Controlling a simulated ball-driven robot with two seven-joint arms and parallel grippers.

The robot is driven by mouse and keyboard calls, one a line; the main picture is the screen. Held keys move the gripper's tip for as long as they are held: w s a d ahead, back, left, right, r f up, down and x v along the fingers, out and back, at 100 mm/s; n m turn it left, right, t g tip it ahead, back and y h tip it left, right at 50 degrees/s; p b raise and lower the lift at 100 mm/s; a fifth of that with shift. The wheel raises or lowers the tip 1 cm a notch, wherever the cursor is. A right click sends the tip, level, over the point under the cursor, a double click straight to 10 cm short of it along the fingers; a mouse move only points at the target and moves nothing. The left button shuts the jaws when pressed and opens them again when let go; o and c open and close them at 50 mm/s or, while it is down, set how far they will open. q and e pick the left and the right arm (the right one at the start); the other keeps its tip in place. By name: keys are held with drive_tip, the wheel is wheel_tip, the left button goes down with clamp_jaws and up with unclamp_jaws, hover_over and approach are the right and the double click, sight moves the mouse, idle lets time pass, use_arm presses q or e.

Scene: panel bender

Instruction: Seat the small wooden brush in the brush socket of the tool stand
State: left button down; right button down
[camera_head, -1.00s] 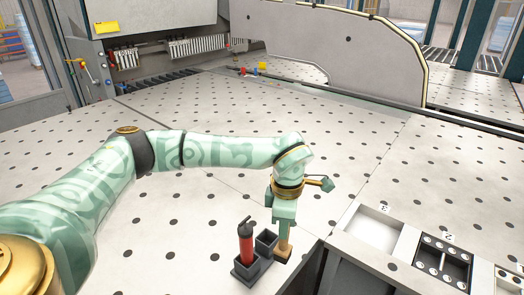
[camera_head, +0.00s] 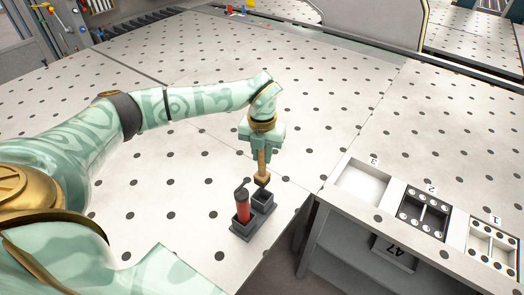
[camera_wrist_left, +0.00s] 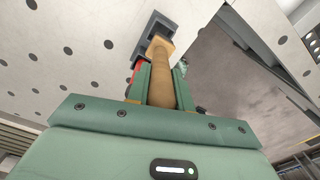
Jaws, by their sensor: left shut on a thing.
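The small wooden brush (camera_head: 262,167) hangs upright, bristle end down, from my left gripper (camera_head: 262,150). The gripper is shut on its handle, which also shows in the left wrist view (camera_wrist_left: 161,85). The dark grey tool stand (camera_head: 243,234) stands on the perforated table below. It has two square sockets. The front-left one holds a red tool with a dark top (camera_head: 242,207). The other, the brush socket (camera_head: 263,199), looks empty, and the brush's lower end is just above it. Whether the end touches the rim I cannot tell. My right gripper is not in view.
A grey bench (camera_head: 379,217) with numbered bays stands to the right of the stand, beyond the table's edge. Bay 3 (camera_head: 363,185) looks empty. The table left of and behind the stand is clear. Small coloured items (camera_head: 240,9) lie far back.

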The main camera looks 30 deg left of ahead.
sight(262, 178)
use_arm(q)
wheel_tip(262, 178, down, 4)
drive_tip(key=b, duration=0.2)
drive_tip(key=shift+r+b, duration=0.15)
drive_tip(key=shift+b, duration=0.25)
wheel_tip(262, 178, down, 2)
drive_tip(key=shift+f+b, duration=0.2)
drive_tip(key=shift+b, duration=0.75)
drive_tip(key=shift+f+b, duration=1.35)
drive_tip(key=shift+f, duration=1)
drive_tip(key=shift+f+b, duration=0.3)
drive_tip(key=shift+f, duration=0.7)
drive_tip(key=c, duration=1.1)
unclamp_jaws()
drive_tip(key=shift+c, duration=0.2)
